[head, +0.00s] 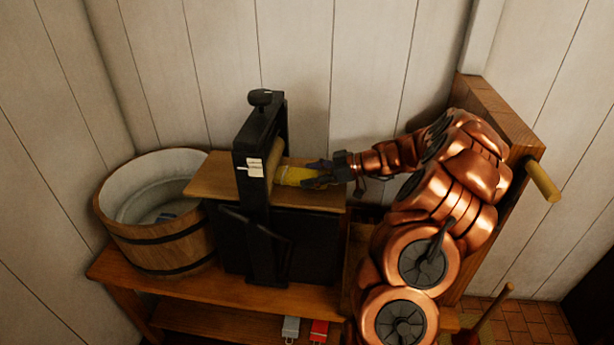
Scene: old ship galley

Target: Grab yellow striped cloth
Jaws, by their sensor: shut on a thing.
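The yellow cloth (293,176) is at the right side of the black-framed press (259,190), next to its roller, above a wooden board. Its stripes are too small to make out. My gripper (312,177) reaches in from the right and is shut on the right end of the cloth. The dark fingers hide part of it. I cannot tell whether the cloth's left end is inside the press or only against it.
A wooden tub (155,240) stands left of the press on the wooden bench (240,287). A wooden panel with a yellow handle (543,182) stands behind my arm on the right. A grey item (290,329) and a red item (319,331) lie on the lower shelf.

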